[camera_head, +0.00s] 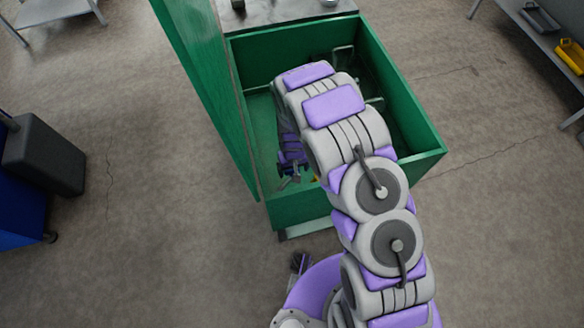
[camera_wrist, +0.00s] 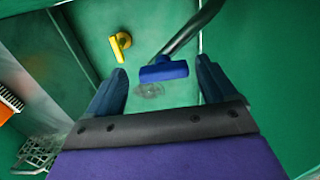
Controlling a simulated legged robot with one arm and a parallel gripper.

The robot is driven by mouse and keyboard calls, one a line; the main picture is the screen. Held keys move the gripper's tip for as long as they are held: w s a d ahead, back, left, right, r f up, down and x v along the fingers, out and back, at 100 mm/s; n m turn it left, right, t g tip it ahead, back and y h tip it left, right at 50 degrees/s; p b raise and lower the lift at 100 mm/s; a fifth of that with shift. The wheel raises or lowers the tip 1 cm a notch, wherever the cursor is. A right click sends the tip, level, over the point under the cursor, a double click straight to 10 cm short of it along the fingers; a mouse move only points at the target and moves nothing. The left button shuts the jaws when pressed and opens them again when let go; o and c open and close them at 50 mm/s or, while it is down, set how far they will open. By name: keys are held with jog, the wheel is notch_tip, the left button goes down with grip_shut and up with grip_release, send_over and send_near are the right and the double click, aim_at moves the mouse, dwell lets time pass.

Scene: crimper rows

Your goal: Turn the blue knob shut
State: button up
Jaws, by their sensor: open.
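The blue knob (camera_wrist: 163,69) shows in the wrist view as a blue bar-shaped handle beside a dark curved pipe (camera_wrist: 190,35). My gripper (camera_wrist: 163,75) is open, with one dark blue finger on each side of the knob in the picture. I cannot tell how far the knob is from the fingertips, and no contact shows. In the head view my gripper (camera_head: 290,180) is low inside the green box (camera_head: 300,210), near its front left. The arm hides the blue knob there.
A yellow handle (camera_wrist: 120,43) is on the green surface left of the blue knob. The box's tall green door (camera_head: 205,90) stands open along its left side. A wire basket (camera_wrist: 38,152) shows at the wrist view's lower left. Floor around the box is mostly clear.

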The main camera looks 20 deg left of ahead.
jog(key=shift+d, duration=0.25)
jog(key=shift+a+f, duration=0.15)
jog(key=shift+a, duration=0.65)
jog(key=c, duration=0.6)
jog(key=shift+w+d, duration=0.1)
jog(key=shift+d, duration=0.2)
jog(key=c, duration=0.3)
jog(key=shift+c, duration=0.8)
